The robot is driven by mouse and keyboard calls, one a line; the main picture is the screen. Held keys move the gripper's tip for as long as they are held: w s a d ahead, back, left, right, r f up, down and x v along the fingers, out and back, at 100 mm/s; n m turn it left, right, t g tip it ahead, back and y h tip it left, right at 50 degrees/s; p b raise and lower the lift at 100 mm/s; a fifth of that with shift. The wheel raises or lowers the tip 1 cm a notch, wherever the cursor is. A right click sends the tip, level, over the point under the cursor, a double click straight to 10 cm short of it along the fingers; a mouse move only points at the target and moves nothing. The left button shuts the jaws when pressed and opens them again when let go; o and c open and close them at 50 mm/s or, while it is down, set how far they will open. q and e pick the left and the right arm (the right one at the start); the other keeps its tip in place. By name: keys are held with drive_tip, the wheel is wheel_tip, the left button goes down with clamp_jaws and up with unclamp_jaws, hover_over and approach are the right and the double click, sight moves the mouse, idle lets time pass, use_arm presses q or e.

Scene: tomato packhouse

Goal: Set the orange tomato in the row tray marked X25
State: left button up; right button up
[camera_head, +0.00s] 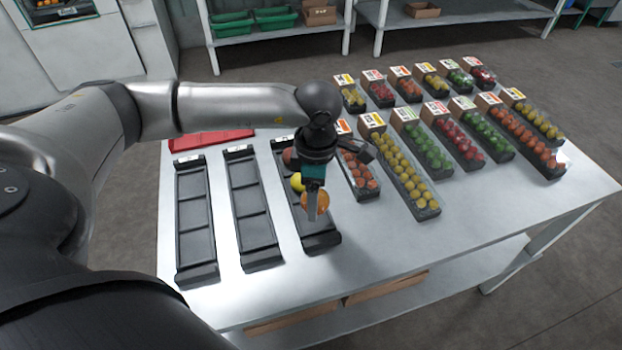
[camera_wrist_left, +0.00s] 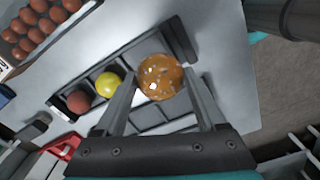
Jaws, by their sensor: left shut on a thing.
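The orange tomato (camera_wrist_left: 160,77) is held between the fingertips of my left gripper (camera_wrist_left: 165,88); it also shows in the head view (camera_head: 316,203). My left gripper is shut on it, above the near half of the third black row tray (camera_head: 322,241). That tray holds a brownish-red tomato (camera_wrist_left: 79,102) at its far end and a yellow tomato (camera_wrist_left: 109,84) beside it. Two more black row trays, a left one (camera_head: 195,222) and a middle one (camera_head: 252,208), lie to the left and are empty. Tray labels are too small to read. My right gripper is out of view.
Labelled boxes of red, green, yellow and orange tomatoes, including a long yellow one (camera_head: 428,213), stand in rows to the right. A red tray (camera_head: 211,139) lies behind the left row trays. The table's (camera_head: 370,250) near right part is clear.

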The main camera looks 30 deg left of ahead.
use_arm(q)
drive_tip(key=n, duration=0.2)
drive_tip(key=w+a+n, duration=0.1)
drive_tip(key=n, duration=0.1)
drive_tip(key=a+r+n, duration=0.1)
drive_tip(key=n, duration=0.1)
drive_tip(key=shift+w, duration=0.35)
wheel_tip(320, 180, down, 6)
drive_tip(key=b, duration=0.4)
drive_tip(key=shift+r, duration=0.2)
drive_tip(key=shift+f+b, duration=0.45)
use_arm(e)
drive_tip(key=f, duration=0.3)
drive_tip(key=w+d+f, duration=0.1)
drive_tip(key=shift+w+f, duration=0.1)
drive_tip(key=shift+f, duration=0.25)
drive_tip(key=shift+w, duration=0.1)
use_arm(q)
drive_tip(key=o, duration=0.7)
drive_tip(key=shift+c, duration=0.2)
drive_tip(key=shift+r, duration=0.1)
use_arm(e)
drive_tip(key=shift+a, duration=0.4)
